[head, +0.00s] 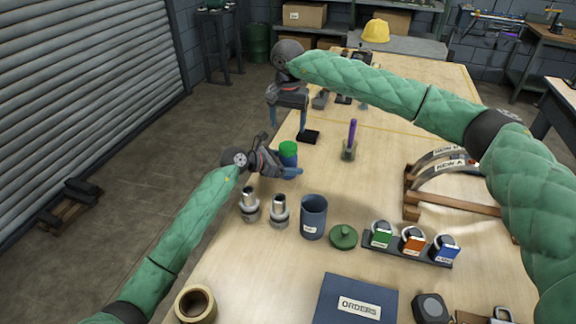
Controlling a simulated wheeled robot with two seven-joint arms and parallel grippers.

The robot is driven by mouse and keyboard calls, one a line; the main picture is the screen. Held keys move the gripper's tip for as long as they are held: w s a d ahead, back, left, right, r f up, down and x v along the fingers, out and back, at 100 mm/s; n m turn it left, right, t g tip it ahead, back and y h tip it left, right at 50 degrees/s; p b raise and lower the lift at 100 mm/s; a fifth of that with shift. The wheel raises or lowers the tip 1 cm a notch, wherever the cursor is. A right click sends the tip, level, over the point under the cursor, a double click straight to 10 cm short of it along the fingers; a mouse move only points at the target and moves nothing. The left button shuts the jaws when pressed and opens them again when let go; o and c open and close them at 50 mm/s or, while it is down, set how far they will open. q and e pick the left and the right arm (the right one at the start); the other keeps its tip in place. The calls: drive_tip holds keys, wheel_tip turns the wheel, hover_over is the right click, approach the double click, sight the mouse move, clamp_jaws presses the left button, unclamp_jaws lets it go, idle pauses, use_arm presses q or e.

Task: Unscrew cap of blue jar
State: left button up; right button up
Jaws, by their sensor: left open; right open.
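The blue jar (288,160) stands near the left edge of the workbench, with a green cap (288,147) on top. My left gripper (282,158) is open at the jar, with its fingers spread to either side of it. Part of the jar is hidden by the near finger, and I cannot tell whether the fingers touch it. My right gripper (288,124) is open and points down, above and slightly beyond the cap, apart from it. Nothing shows between its fingers.
Two metal fittings (279,212), a dark blue open canister (313,219) and a loose green lid (343,237) lie nearer. A black block (308,137) and a holder with a purple stick (350,138) stand close by. A wooden rack (450,202) is right.

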sight(288, 146)
drive_tip(key=shift+f, duration=0.1)
use_arm(q)
drive_tip(key=c, duration=1.1)
clamp_jaws()
use_arm(e)
drive_tip(key=m, duration=2)
drive_tip(key=shift+w+d+r, duration=0.1)
drive_tip(key=shift+d+r, duration=0.15)
drive_tip(key=m, duration=0.6)
drive_tip(key=shift+f+m, duration=0.15)
drive_tip(key=shift+m, duration=0.25)
drive_tip(key=m, duration=0.5)
drive_tip(key=shift+a, duration=0.15)
drive_tip(key=m, duration=0.5)
drive_tip(key=shift+m, duration=0.4)
drive_tip(key=m, duration=0.5)
drive_tip(key=shift+a+m, duration=0.1)
drive_tip(key=shift+m, duration=0.2)
drive_tip(key=m, duration=0.6)
drive_tip(key=shift+f, duration=4.05)
